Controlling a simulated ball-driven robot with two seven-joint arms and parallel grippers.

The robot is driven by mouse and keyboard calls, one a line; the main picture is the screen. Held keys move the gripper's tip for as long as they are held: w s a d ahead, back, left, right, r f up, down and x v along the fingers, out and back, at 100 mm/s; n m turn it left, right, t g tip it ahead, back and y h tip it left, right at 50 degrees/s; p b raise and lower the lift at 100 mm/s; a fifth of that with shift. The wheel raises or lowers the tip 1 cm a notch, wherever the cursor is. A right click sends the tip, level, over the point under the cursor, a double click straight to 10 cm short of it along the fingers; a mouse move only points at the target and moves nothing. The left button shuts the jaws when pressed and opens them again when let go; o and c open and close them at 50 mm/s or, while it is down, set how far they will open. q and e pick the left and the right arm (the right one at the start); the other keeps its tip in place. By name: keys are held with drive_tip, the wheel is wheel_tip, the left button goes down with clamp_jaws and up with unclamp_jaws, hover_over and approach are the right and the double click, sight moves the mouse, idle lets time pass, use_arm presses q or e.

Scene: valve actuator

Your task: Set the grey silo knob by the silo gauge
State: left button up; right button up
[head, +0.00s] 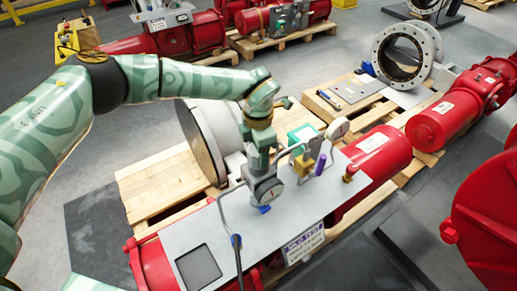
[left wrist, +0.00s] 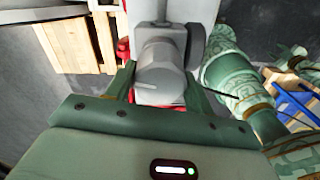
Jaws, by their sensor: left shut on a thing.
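My left gripper (head: 261,160) reaches down over the panel assembly, its fingers low on a grey fitting. In the left wrist view my left gripper (left wrist: 160,90) has its two green fingers on either side of the grey knob (left wrist: 158,72), shut on it. In the head view the knob is mostly hidden by the gripper. A round-faced gauge (head: 268,191) sits just below the fingers, with a blue piece under it. A second white gauge (head: 338,128) stands further right. Both dials are too small to read. My right gripper is not in view.
The grey panel (head: 215,232) carries thin pipes, a brass fitting (head: 302,165), a purple part (head: 320,164) and a sign (head: 303,243). A red cylinder (head: 380,155) lies behind it. A large grey flange (head: 200,140) stands close to my left arm. Wooden pallets (head: 150,185) lie around.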

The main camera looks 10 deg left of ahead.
use_arm(q)
drive_tip(key=m, duration=0.5)
drive_tip(key=shift+w+r, duration=0.1)
idle(0.4)
drive_tip(key=o, duration=1)
wheel_tip(320, 180, up, 16)
drive_tip(key=shift+r, duration=0.1)
